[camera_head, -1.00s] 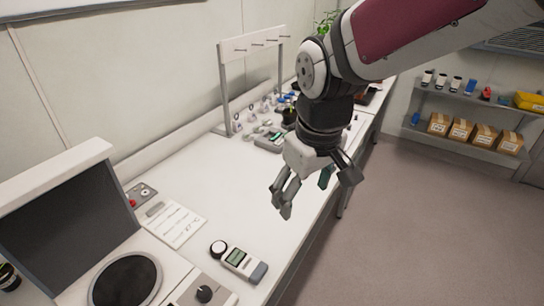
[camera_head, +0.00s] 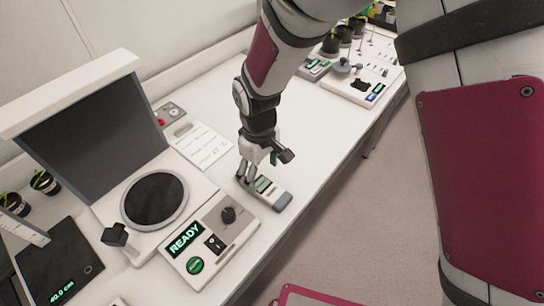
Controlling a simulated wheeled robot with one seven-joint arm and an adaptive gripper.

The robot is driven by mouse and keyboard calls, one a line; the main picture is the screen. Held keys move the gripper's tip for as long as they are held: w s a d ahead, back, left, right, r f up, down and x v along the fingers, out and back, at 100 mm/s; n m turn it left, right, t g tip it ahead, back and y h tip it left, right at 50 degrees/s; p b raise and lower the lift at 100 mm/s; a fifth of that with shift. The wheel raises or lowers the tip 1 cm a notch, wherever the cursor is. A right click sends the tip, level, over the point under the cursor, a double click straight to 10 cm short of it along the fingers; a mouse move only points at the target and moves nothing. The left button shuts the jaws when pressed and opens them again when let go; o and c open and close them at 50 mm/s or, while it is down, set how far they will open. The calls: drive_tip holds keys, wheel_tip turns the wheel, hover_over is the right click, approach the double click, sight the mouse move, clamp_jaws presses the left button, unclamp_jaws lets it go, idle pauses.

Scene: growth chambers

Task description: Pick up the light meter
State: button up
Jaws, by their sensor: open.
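The light meter (camera_head: 273,193) is a small white handheld device with a green display and a grey end. It lies on the white bench near the front edge, right of the station with the round black plate. My gripper (camera_head: 262,180) is open and directly over the meter's upper-left part, with its fingers low around or just above it. I cannot tell whether the fingers touch it. The meter's round white sensor is hidden behind the gripper.
A station with a dark upright panel (camera_head: 97,139) and a control box reading READY (camera_head: 211,241) stand close on the left. A paper sheet (camera_head: 203,146) lies behind. Potted seedlings and devices fill the far bench. The bench's front edge is close to the meter.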

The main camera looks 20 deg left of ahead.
sight(263, 185)
drive_tip(key=shift+w+d+f+p, duration=0.15)
drive_tip(key=shift+f+p, duration=0.15)
drive_tip(key=shift+f, duration=1.4)
drive_tip(key=shift+w+a+f+p, duration=0.1)
drive_tip(key=shift+f+p, duration=0.15)
drive_tip(key=shift+f, duration=1.4)
drive_tip(key=c, duration=1.4)
drive_tip(key=shift+r, duration=0.15)
